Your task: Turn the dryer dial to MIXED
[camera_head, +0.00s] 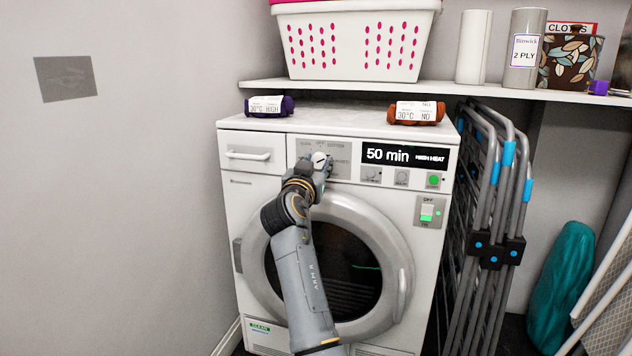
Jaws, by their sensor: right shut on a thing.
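The white dryer (265,181) stands under a shelf, its round door (400,283) closed. Its dial (320,157) is on the grey dial panel at the upper left of the front. My right gripper (319,165) is at the dial, shut on it, and covers much of the dial and some of the labels. COTTON shows above the dial; the label to its right is partly hidden, and the dial's pointer direction cannot be made out. The display (405,155) reads "50 min" and "HIGH HEAT". My left gripper is not in view.
A purple roll (269,113) and an orange-brown roll (416,119), both tagged, lie on the dryer top. A folded drying rack (490,210) stands close on the right. A white basket (352,45) sits on the shelf (450,88). A wall is on the left.

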